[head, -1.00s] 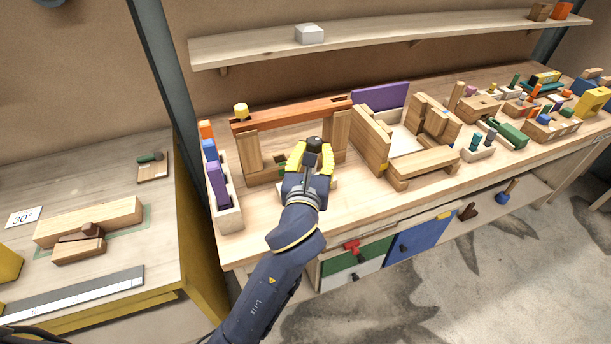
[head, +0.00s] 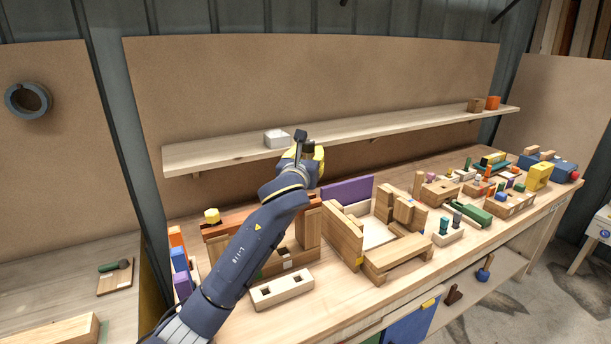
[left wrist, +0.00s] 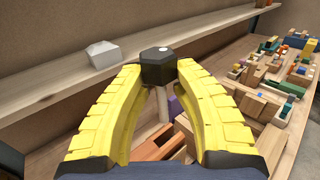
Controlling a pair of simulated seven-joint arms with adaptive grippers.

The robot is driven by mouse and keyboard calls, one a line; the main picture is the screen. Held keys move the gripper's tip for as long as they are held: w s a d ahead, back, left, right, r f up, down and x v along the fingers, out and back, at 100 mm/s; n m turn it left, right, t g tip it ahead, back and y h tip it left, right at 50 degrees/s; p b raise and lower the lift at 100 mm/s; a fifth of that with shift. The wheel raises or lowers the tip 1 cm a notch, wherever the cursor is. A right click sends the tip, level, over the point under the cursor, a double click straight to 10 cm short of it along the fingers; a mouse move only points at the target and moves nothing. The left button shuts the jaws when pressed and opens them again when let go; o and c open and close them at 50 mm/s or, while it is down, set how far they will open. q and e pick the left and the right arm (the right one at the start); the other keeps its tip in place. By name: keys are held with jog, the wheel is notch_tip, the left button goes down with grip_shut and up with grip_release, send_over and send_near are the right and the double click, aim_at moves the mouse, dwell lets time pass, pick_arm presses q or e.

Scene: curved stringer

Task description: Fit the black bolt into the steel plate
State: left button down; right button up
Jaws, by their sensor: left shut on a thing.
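My left gripper (head: 306,154) is raised above the bench, in front of the shelf. It is shut on the black bolt (head: 301,136), which sticks up out of the jaws in the head view. In the left wrist view the bolt's dark six-sided head (left wrist: 158,66) sits between the yellow fingertips, with a paler shank below it. I cannot make out a steel plate for certain in either view. My right gripper is not in view.
A long wooden shelf (head: 350,133) runs behind the gripper, with a pale block (head: 278,138) on it near the gripper. Wooden frames, a purple board (head: 347,190) and a two-holed block (head: 282,289) crowd the bench below. A grey ring (head: 28,100) hangs on the left wall.

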aim_at(308, 156)
pick_arm(q)
jog(key=shift+w+f, duration=0.45)
jog(key=shift+w, duration=0.2)
jog(key=shift+w+f, duration=0.45)
jog(key=shift+w, duration=0.2)
jog(key=shift+f, duration=2.85)
jog(key=shift+f, duration=2.95)
jog(key=shift+r, duration=0.2)
jog(key=shift+r, duration=2.15)
